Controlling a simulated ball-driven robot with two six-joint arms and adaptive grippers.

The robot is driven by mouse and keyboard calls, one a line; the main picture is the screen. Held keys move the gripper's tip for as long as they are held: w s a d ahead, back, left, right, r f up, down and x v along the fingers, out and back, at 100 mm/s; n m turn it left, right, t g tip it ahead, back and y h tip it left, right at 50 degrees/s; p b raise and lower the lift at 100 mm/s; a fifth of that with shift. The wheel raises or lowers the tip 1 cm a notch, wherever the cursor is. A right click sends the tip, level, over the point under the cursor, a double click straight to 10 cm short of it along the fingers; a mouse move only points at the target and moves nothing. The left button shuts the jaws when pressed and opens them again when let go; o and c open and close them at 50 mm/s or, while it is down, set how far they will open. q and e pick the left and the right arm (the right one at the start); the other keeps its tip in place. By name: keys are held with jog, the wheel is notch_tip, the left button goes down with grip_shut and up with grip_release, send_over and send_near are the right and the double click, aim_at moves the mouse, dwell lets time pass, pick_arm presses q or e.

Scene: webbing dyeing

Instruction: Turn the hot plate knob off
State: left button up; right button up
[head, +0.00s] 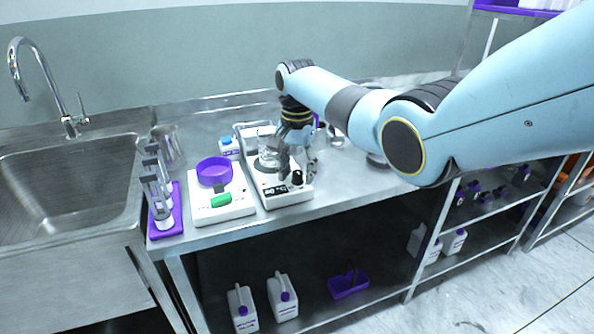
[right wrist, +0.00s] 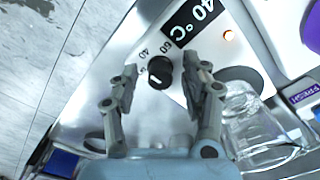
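The hot plate (head: 290,196) is a white unit on the steel bench, with a dark display on its front. My left gripper is not in view.
A glass beaker (right wrist: 262,135) stands on the hot plate close to the right finger. A white scale (head: 222,212) with a purple dish (head: 214,171) and a green item (head: 221,200) is to the left. A purple rack (head: 168,222) and a sink (head: 70,185) lie farther left.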

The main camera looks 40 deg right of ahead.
grip_shut()
jog(key=shift+r, duration=0.1)
jog(key=shift+r+n+p, duration=0.1)
jog(key=shift+n+p, duration=0.6)
jog(key=shift+n, duration=0.2)
jog(key=n+p, duration=0.1)
jog(key=n, duration=0.1)
jog(key=shift+n, duration=0.3)
jog(key=n+p, duration=0.1)
jog(key=n, duration=0.2)
jog(key=shift+d+n, duration=0.1)
jog(key=shift+n, duration=0.2)
jog(key=shift+n+p, duration=0.55)
jog(key=shift+n, duration=1.35)
